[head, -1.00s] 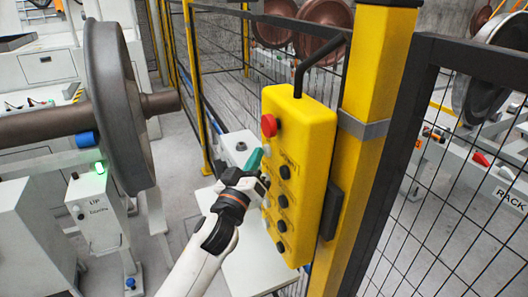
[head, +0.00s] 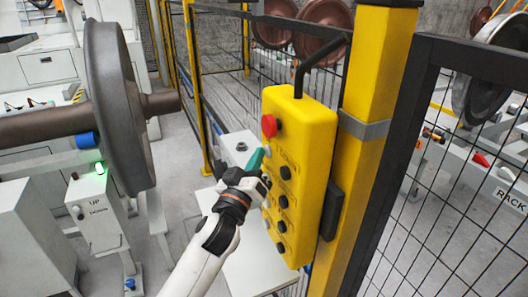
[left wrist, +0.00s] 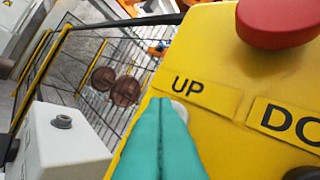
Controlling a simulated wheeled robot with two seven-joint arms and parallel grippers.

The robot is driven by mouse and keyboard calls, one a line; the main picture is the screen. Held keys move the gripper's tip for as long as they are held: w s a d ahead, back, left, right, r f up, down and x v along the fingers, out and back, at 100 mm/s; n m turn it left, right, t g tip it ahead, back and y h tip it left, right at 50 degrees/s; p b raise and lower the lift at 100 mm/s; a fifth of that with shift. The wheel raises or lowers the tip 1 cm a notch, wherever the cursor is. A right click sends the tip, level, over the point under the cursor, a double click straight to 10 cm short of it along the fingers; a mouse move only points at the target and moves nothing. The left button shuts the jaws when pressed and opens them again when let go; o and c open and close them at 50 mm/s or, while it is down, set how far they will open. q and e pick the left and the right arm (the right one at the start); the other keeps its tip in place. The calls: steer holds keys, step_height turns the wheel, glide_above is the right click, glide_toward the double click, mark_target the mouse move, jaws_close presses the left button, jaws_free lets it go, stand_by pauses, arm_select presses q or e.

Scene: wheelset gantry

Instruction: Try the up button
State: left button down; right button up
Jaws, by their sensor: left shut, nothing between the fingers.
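In the left wrist view, the UP label (left wrist: 187,86) is on the box face. A pale round up button (left wrist: 181,110) beneath it is mostly hidden behind my fingertips. My left gripper (head: 257,158) is shut and empty, its teal fingers (left wrist: 166,105) pointing at that button. The tips overlap the button in view; I cannot tell whether they touch or press it. My right gripper is not in view.
A black mesh fence (head: 440,180) stands to the right of the yellow post (head: 375,90). A white cabinet (left wrist: 65,140) stands beside the control box.

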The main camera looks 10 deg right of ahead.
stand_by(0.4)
arm_select(q)
steer(key=shift+s+a+p, duration=0.3)
steer(key=shift+a+p, duration=0.15)
steer(key=shift+a, duration=0.25)
steer(key=a, duration=0.1)
steer(key=s+a+p, duration=0.1)
steer(key=a, duration=0.1)
steer(key=a+p, duration=0.1)
steer(key=shift+s+a, duration=0.25)
steer(key=shift+a, duration=0.15)
steer(key=shift+f, duration=0.1)
